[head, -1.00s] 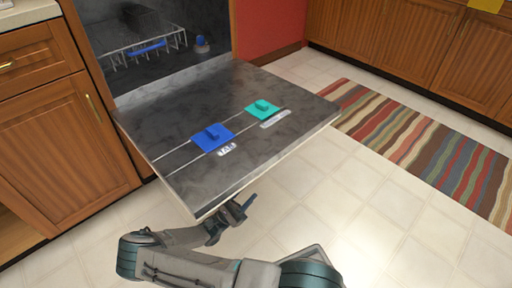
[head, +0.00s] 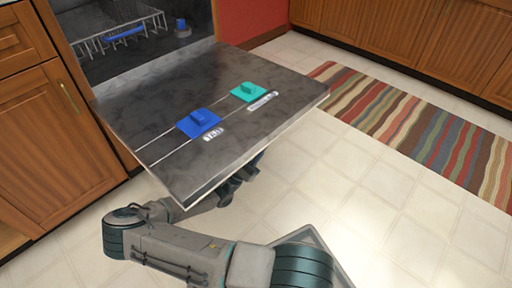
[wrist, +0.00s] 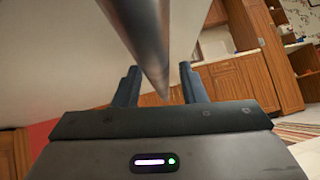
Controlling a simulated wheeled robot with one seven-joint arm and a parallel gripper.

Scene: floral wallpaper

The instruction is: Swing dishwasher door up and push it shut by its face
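The dishwasher door (head: 255,115) hangs open, swung down to about level, its dark inner face up. The open dishwasher cavity (head: 130,45) is behind it. My gripper (head: 232,188) is under the door's near edge and partly hidden by it. In the wrist view the gripper (wrist: 160,88) has its two dark fingers spread apart. The pale outer face of the door (wrist: 60,60) fills the upper left there. A round metal bar (wrist: 143,40), apparently the door handle, runs across the view in line with the gap between the fingers. I cannot tell whether anything touches it.
A blue piece (head: 199,122) and a teal piece (head: 248,92) sit on the door's inner face. A wire rack (head: 118,38) is inside the cavity. Wooden cabinets (head: 60,130) stand at the left. A striped rug (head: 420,125) lies at the right, with clear tiled floor before it.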

